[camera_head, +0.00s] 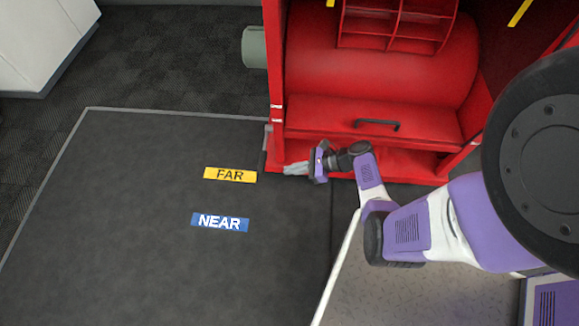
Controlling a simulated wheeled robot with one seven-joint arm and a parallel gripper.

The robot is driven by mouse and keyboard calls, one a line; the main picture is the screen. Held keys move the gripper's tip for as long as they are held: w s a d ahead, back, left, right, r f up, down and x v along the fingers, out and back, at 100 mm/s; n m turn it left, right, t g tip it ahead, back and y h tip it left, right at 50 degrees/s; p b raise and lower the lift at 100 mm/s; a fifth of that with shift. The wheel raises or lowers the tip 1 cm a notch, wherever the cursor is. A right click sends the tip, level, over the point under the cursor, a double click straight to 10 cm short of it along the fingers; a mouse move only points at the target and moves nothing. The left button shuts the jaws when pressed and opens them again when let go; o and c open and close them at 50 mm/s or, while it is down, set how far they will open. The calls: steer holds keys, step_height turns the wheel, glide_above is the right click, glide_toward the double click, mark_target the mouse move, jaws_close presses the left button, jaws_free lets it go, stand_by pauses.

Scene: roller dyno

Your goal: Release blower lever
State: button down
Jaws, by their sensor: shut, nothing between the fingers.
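A dark, narrow upright piece (264,150), perhaps the blower lever, sits at the foot of the left front post of the red blower housing (375,70). It is small, and I cannot tell its exact shape or position. My gripper (286,169) is low in front of the housing, its fingers pointing left. The fingers are shut and empty. Their tips are just right of the dark piece, and I cannot tell whether they touch it.
A black handle (376,124) is on the housing's front panel. The dark mat (130,220) to the left is open floor with a yellow FAR label (230,175) and a blue NEAR label (220,222). A white cabinet (40,40) stands at the upper left.

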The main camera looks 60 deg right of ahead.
steer(key=b+x, duration=0.3)
steer(key=x, duration=0.4)
steer(key=shift+w+a+r, duration=0.1)
steer(key=shift+w+r, duration=0.1)
steer(key=shift+r, duration=0.4)
steer(key=shift+w+a+r, duration=0.1)
steer(key=shift+w+r, duration=0.1)
steer(key=shift+r, duration=0.4)
steer(key=shift+w+a+r, duration=0.1)
steer(key=shift+w+r, duration=0.1)
steer(key=shift+r, duration=0.45)
steer(key=shift+r, duration=0.1)
step_height(320, 180, up, 11)
steer(key=d+m+y+p, duration=0.2)
steer(key=m+y+p, duration=0.2)
steer(key=p, duration=0.7)
steer(key=shift+w+d+g, duration=0.35)
steer(key=shift+w+g, duration=0.05)
steer(key=shift+w, duration=0.1)
